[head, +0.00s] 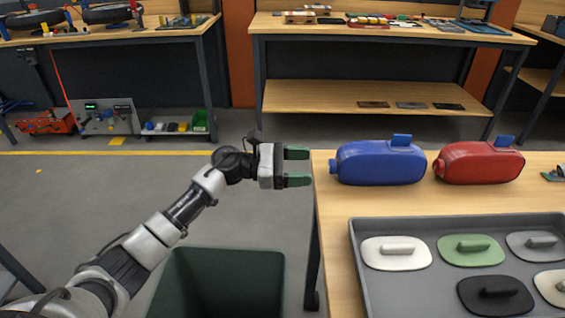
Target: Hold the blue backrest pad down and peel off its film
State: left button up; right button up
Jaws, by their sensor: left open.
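The blue backrest pad (375,164) is a glossy, rounded, bulky body near the left end of the wooden table (332,213). A blue tab sticks up from its top, and a small round knob points left. I cannot make out a separate film on it. My left gripper (298,167) is open and empty, its green-tipped fingers pointing right. In the picture it is just left of the blue pad, apart from it, by the table's left edge. My right gripper is not in view.
A similar red body (478,164) stands right of the blue one. A grey tray (357,262) with several handled plates lies in front. A dark green open bin (218,252) is on the floor left of the table. Workbenches (390,36) stand behind.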

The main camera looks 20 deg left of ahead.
aim_at(329, 166)
pick_arm(q)
jog(key=shift+p+x, duration=0.3)
jog(key=shift+x, duration=2.35)
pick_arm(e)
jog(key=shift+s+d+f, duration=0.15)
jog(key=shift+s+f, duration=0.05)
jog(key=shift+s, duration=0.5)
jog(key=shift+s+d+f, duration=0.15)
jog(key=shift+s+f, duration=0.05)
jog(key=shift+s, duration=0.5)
